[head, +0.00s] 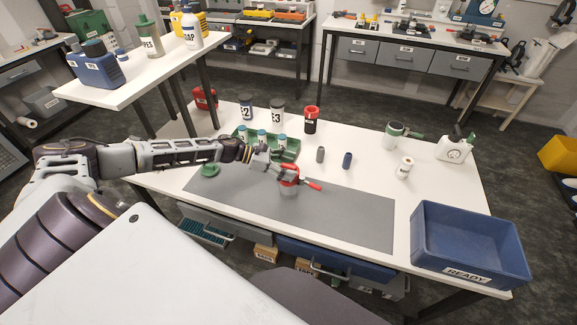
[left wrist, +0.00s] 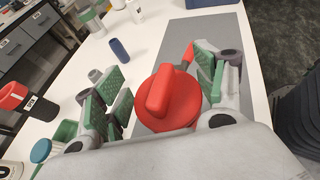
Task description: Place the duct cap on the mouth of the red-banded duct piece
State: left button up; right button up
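The red duct cap (left wrist: 168,98), a disc with a raised bar grip, shows between my left fingers in the left wrist view. In the head view the cap (head: 289,177) is partly hidden by the gripper and appears to sit on top of a short grey duct piece (head: 288,189) on the mat. A red lever (head: 311,185) sticks out to the right there. My left gripper (head: 280,170) is directly over the cap. Its green-padded fingers (left wrist: 168,90) stand apart on either side of the bar, with a gap visible. My right gripper is not in view.
A grey mat (head: 350,218) covers the near bench. A green cap (head: 210,170) lies left, and a green tray (head: 290,154) with several jars stands behind the gripper. Small cylinders (head: 347,160), a red-and-black container (head: 311,118) and a blue bin (head: 468,243) stand around. The mat's right part is clear.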

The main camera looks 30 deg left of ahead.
pick_arm(q)
jog(key=o, duration=0.4)
jog(key=shift+c, duration=0.2)
jog(key=shift+r, duration=0.25)
jog(key=shift+r+p, duration=0.5)
jog(key=shift+p, duration=0.25)
jog(key=shift+s+a, duration=0.35)
jog(key=shift+a, duration=0.15)
jog(key=shift+b+v, duration=0.4)
jog(key=shift+v, duration=1)
jog(key=v, duration=0.8)
jog(key=shift+w+r, duration=0.1)
jog(key=shift+r, duration=0.05)
